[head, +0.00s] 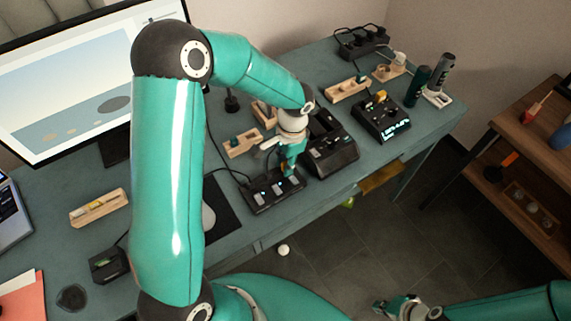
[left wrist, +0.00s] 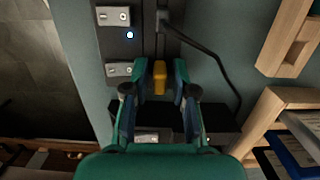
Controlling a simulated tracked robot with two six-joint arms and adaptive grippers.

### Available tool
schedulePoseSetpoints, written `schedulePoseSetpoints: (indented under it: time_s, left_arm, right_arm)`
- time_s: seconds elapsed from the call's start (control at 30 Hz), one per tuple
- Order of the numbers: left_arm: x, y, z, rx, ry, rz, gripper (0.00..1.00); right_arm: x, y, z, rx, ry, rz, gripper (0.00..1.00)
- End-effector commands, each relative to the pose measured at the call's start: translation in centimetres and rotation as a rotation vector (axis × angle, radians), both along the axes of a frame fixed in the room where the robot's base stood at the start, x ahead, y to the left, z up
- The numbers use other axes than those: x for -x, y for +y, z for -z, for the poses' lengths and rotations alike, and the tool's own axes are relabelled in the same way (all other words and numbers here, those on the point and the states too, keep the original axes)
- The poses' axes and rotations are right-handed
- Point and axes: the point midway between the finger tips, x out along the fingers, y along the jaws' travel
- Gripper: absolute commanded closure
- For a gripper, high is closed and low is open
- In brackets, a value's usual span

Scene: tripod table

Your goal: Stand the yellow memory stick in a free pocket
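The yellow memory stick (left wrist: 159,77) shows in the left wrist view, between the fingertips of my left gripper (left wrist: 160,82), over the black hub. The fingers stand on both sides of it with a narrow gap at each side. In the head view my left gripper (head: 288,160) points down at the black hub (head: 262,198), which has small blue lights. The stick is mostly hidden there. Wooden pocket blocks stand close by, one (head: 240,143) behind the hub and one (head: 98,207) at the left. My right gripper (head: 405,307) is low at the bottom, far from the table; its fingers are unclear.
A larger black device (head: 332,160) stands right of the hub, and another with lit keys (head: 385,125) further right. A cable (left wrist: 205,50) runs beside the hub. A monitor (head: 70,85) stands at the left. A brown shelf (head: 545,125) is at far right.

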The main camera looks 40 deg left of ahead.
Motion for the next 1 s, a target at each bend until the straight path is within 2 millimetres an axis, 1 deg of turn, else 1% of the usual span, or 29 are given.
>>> schedulePoseSetpoints:
  time_s: [0.13, 0.17, 0.3, 0.33, 0.63, 0.77, 0.87, 1.0]
  left_arm:
    - [0.0, 0.0, 0.0, 0.0, 0.0, 0.0, 0.74]
    - [0.0, 0.0, 0.0, 0.0, 0.0, 0.0, 0.76]
    - [0.0, 0.0, 0.0, 0.0, 0.0, 0.0, 0.99]
    - [0.0, 0.0, 0.0, 0.0, 0.0, 0.0, 1.0]
    - [0.0, 0.0, -0.1, 0.0, 0.0, 0.0, 1.0]
    - [0.0, 0.0, -0.4, -0.001, 0.0, 0.0, 1.0]
    - [-0.1, 0.0, -1.0, 0.0, -0.002, 0.0, 1.0]
    - [-0.1, 0.0, -2.6, -0.001, -0.005, -0.001, 1.0]
  right_arm:
    - [0.0, 0.0, 0.0, 0.0, 0.0, 0.0, 1.0]
    - [0.0, 0.0, 0.0, 0.0, 0.0, 0.0, 1.0]
    - [0.0, 0.0, 0.0, 0.0, 0.0, 0.0, 1.0]
    - [0.0, 0.0, 0.0, 0.0, 0.0, 0.0, 1.0]
    - [0.0, 0.0, 0.0, 0.0, 0.0, 0.0, 1.0]
    - [0.0, 0.0, 0.0, 0.0, 0.0, 0.0, 1.0]
    - [0.0, 0.0, 0.0, 0.0, 0.0, 0.0, 1.0]
    - [0.0, 0.0, 0.1, 0.0, 0.0, 0.0, 1.0]
